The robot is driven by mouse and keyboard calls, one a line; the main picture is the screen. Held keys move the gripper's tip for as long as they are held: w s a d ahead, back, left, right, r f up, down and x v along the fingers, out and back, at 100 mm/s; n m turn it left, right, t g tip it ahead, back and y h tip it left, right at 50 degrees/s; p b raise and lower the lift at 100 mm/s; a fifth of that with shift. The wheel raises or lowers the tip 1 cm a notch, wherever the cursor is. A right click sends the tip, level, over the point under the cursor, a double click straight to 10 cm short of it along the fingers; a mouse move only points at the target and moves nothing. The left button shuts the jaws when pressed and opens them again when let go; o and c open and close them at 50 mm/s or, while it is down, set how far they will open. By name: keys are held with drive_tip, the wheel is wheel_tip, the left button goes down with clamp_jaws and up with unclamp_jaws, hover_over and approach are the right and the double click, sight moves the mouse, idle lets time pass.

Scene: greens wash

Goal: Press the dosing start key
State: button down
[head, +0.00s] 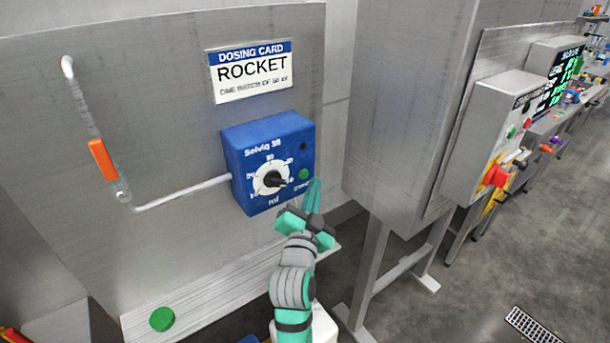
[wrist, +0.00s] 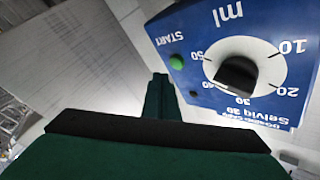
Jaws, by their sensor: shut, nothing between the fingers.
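The blue dosing box (head: 240,150) is mounted on a grey metal panel, with a white dial and black knob (head: 275,179). The green start key (head: 303,174) is at the right of its face, below a small dark spot. In the wrist view the green start key (wrist: 176,62) sits beside the word START, left of the black knob (wrist: 237,75). My gripper (head: 314,195) is shut and empty, at the lower right of the box. In the wrist view its fingertips (wrist: 160,84) appear just below and left of the key, with a visible gap.
A dosing card (head: 250,70) reading ROCKET is above the box. A white pipe with an orange handle (head: 103,159) runs to the box from the left. A round green button (head: 162,319) is on the lower ledge. A grey cabinet (head: 400,100) stands close at right.

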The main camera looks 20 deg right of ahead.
drive_tip(key=shift+w+a, duration=0.2)
drive_tip(key=shift+w, duration=0.3)
drive_tip(key=shift+w, duration=0.15)
idle(1.7)
drive_tip(key=shift+w+a, duration=0.1)
drive_tip(key=shift+w, duration=0.15)
drive_tip(key=shift+w+a, duration=0.2)
drive_tip(key=shift+w, duration=0.25)
idle(0.8)
drive_tip(key=shift+s, duration=0.1)
drive_tip(key=shift+s+d, duration=0.3)
drive_tip(key=shift+s, duration=0.45)
drive_tip(key=shift+s, duration=0.1)
drive_tip(key=shift+s+d, duration=0.3)
drive_tip(key=shift+s, duration=0.45)
drive_tip(key=shift+s+d, duration=0.25)
drive_tip(key=shift+s, duration=0.5)
drive_tip(key=shift+s+d, duration=0.3)
drive_tip(key=shift+s, duration=0.45)
drive_tip(key=shift+f, duration=0.1)
